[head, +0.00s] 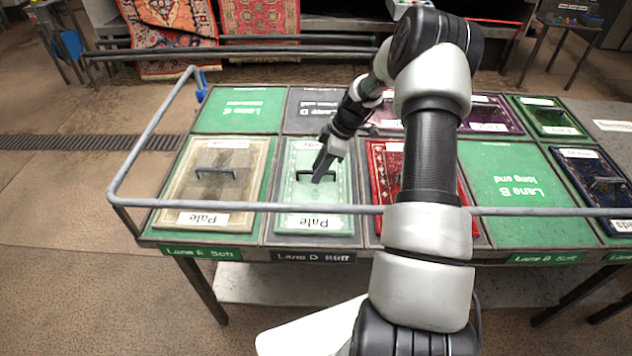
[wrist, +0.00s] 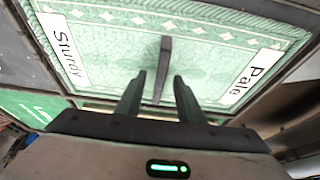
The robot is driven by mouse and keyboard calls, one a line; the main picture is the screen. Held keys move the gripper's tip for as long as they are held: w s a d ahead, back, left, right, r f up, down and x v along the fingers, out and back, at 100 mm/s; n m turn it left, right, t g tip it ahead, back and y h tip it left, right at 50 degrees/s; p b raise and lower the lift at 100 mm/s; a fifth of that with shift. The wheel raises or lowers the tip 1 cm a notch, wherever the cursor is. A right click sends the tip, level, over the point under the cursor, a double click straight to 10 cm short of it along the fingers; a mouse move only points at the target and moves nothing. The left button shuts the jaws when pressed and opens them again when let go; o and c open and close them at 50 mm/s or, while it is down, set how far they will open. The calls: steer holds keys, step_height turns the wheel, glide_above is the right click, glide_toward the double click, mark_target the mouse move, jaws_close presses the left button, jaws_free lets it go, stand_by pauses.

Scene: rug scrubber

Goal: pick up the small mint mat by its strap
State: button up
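The small mint mat (head: 300,205) lies flat in its place on the table, with a "Pale" label at its front edge. In the wrist view the mint mat (wrist: 110,42) also shows a "Sturdy" label at the opposite end. Its dark strap (head: 301,174) stands up from the middle of the mat; it also shows in the wrist view (wrist: 166,52). My gripper (head: 322,172) is over the mat at the strap. In the wrist view my gripper (wrist: 160,76) is open, and the strap lines up between its fingertips. I cannot tell whether the fingers touch it.
A beige mat (head: 190,185) with its own strap lies to the left, and a red mat (head: 378,190) lies to the right, partly behind my arm. A grey rail (head: 250,207) runs across the table's front. An empty green bay (head: 515,215) is farther right.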

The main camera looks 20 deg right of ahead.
steer(key=shift+c, duration=0.4)
jaws_close()
